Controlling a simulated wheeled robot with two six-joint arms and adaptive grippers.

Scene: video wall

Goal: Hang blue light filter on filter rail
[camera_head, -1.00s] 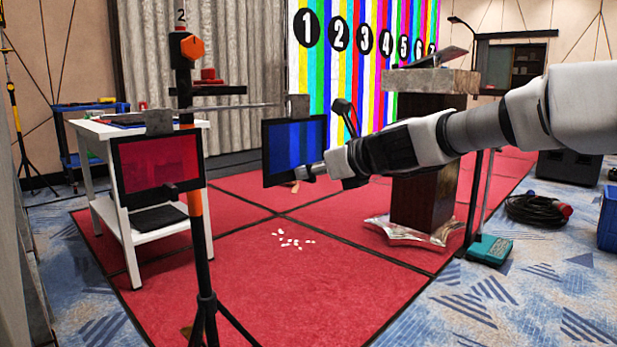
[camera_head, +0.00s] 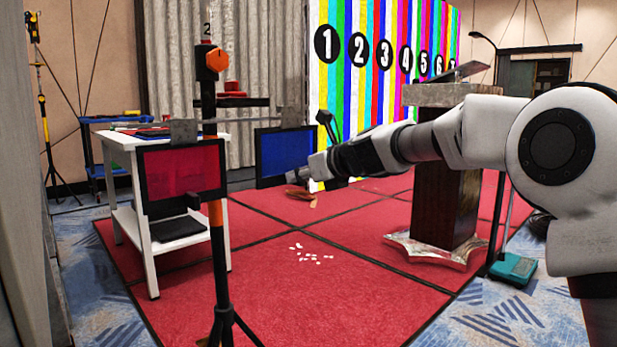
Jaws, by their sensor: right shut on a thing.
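The blue light filter (camera_head: 277,156) is a dark-framed panel with a grey hook piece at its top. My right gripper (camera_head: 300,175) is shut on its lower right edge and holds it upright in the air. The filter rail (camera_head: 250,121) is a thin horizontal bar on a black and orange stand (camera_head: 216,200). The blue filter's hook piece shows near the rail's right end; I cannot tell whether they touch. A red filter (camera_head: 182,172) hangs at the left part of the rail. My left gripper is not in view.
A white side table (camera_head: 140,215) stands behind the stand on the left. A dark lectern (camera_head: 440,205) with a grey top stands at the right. White scraps (camera_head: 308,254) lie on the red floor. A striped numbered wall (camera_head: 385,60) is behind.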

